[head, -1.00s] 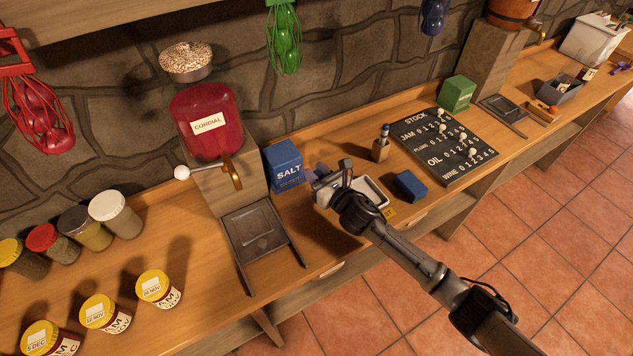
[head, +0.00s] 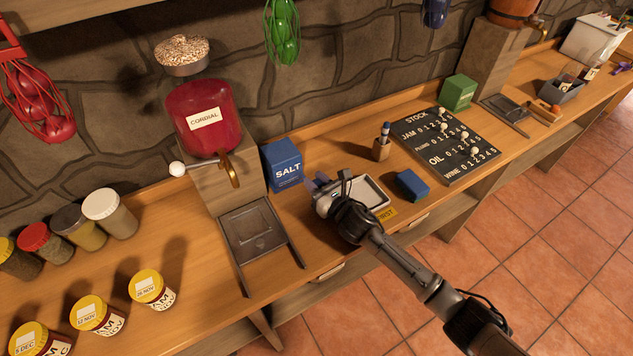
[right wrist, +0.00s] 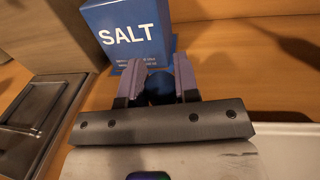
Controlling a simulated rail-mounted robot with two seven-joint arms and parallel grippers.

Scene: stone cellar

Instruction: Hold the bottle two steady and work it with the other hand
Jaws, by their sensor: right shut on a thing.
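My right gripper (head: 318,184) is over the bench, just right of and in front of the blue salt box. In the right wrist view its two purple-grey fingers (right wrist: 159,84) are shut on a dark blue rounded thing (right wrist: 160,88). Only the top of that thing shows between the fingers, so I cannot tell whether it is bottle two. In the head view it is hidden by the gripper. No bottle marked two can be made out. My left gripper is not in view.
The salt box (head: 283,165) stands close behind the gripper, also in the right wrist view (right wrist: 127,35). A pale tray (head: 371,194) lies beside the gripper, with a blue block (head: 411,185) further right. A cordial dispenser (head: 200,118) and jam jars (head: 152,290) are left.

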